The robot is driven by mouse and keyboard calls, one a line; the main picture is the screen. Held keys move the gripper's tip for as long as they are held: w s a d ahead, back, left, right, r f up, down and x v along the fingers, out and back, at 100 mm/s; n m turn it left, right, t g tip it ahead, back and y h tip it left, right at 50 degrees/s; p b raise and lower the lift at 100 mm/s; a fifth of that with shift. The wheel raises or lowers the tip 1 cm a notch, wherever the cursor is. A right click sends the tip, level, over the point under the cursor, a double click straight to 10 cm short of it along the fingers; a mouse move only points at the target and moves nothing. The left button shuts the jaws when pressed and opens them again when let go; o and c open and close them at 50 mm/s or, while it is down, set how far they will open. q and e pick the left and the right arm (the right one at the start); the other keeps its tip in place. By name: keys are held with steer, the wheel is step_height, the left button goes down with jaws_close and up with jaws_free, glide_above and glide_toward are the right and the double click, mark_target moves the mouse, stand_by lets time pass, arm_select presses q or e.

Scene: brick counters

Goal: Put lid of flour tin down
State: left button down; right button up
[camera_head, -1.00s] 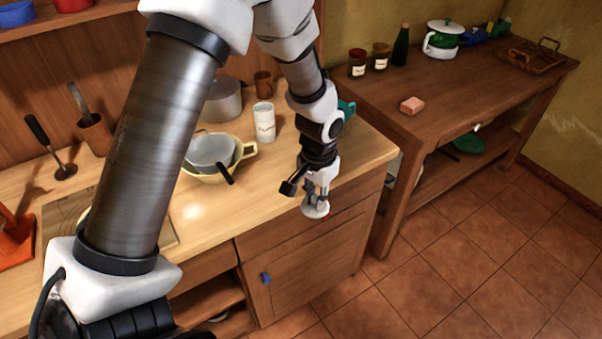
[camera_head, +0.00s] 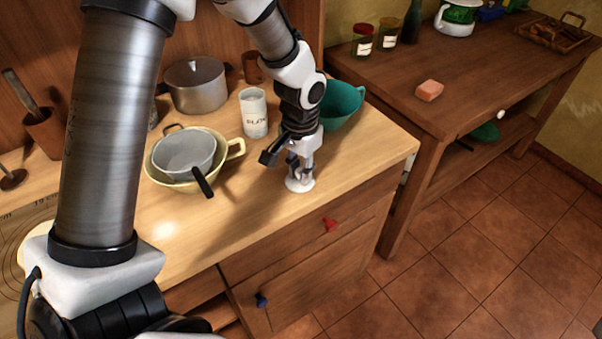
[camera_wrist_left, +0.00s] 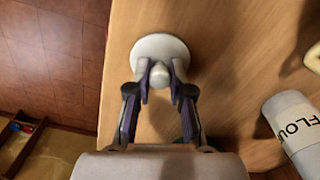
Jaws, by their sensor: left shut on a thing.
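The flour tin (camera_head: 253,113) is a white cylinder standing upright on the wooden counter, left of my left gripper. Its lettering shows in the left wrist view (camera_wrist_left: 296,130), at the right. The lid (camera_head: 299,186) is a round white disc with a knob. My left gripper (camera_head: 300,173) points down and is shut on the knob, as the left wrist view also shows for the lid (camera_wrist_left: 153,47) and the gripper (camera_wrist_left: 160,76). The lid is at the counter's front edge area; I cannot tell whether it touches the top. My right gripper is not in view.
A yellow colander with a grey pan (camera_head: 184,152) stands left of the tin. A grey pot (camera_head: 196,86) is behind, and a teal bowl (camera_head: 341,108) is beyond my gripper. The counter (camera_head: 240,208) is clear around the lid. A side table (camera_head: 462,95) stands right.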

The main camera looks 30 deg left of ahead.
mark_target(299, 170)
arm_select(q)
steer(key=shift+s, duration=0.15)
steer(key=c, duration=1)
jaws_free()
steer(key=shift+f, duration=0.1)
steer(key=shift+c, duration=0.2)
step_height(299, 170, up, 12)
steer(key=shift+r+p, duration=0.25)
steer(key=shift+p, duration=0.05)
